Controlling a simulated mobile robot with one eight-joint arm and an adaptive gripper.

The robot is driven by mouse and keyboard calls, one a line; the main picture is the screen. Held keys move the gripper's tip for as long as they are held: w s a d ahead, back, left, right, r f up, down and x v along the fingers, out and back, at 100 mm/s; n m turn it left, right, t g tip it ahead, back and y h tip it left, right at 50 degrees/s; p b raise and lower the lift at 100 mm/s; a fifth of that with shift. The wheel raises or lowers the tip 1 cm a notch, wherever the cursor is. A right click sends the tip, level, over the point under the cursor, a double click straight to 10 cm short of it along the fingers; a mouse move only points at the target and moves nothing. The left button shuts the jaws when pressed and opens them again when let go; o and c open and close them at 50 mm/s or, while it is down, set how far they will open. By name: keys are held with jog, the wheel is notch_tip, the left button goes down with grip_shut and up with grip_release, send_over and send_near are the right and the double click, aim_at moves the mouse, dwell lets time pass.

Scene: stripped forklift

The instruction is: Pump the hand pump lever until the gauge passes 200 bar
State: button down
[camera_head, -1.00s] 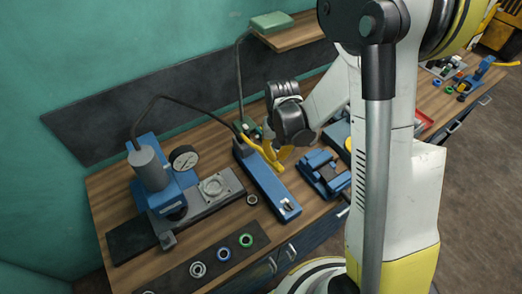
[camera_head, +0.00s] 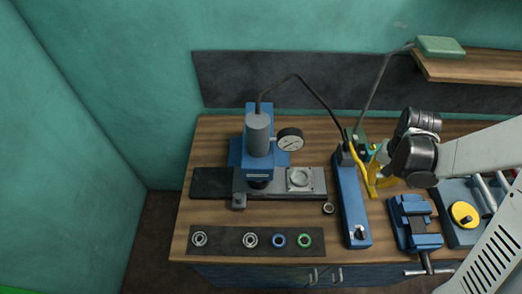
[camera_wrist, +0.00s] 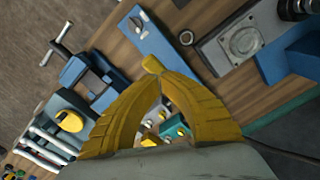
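The hand pump (camera_head: 351,205) is a long blue body on the bench, with a hose at its far end. Its thin yellow lever (camera_head: 360,168) slopes along the pump's right side. My gripper (camera_head: 375,178) has yellow fingers and reaches in from the right at the lever. In the wrist view, the fingertips (camera_wrist: 152,72) come together around a rounded yellow end of the lever (camera_wrist: 152,64); the grip itself is partly hidden.
A blue vise (camera_head: 414,222) stands just right of the pump. A dark strip with several rings (camera_head: 278,240) lies at the bench's front left. A shelf with a green box (camera_head: 440,46) hangs at the back right. Small coloured parts (camera_wrist: 175,128) lie beyond my fingers.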

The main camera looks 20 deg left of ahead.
notch_tip(320, 180, down, 13)
jog(key=b, duration=1.2)
jog(key=shift+s+r+b, duration=0.15)
jog(key=shift+b, duration=0.15)
notch_tip(320, 180, up, 11)
jog(key=p, duration=0.7)
jog(key=shift+f, duration=0.25)
notch_tip(320, 180, down, 10)
jog(key=b, duration=1)
jog(key=shift+f, duration=0.15)
notch_tip(320, 180, up, 11)
jog(key=p, duration=0.7)
jog(key=shift+f, duration=0.35)
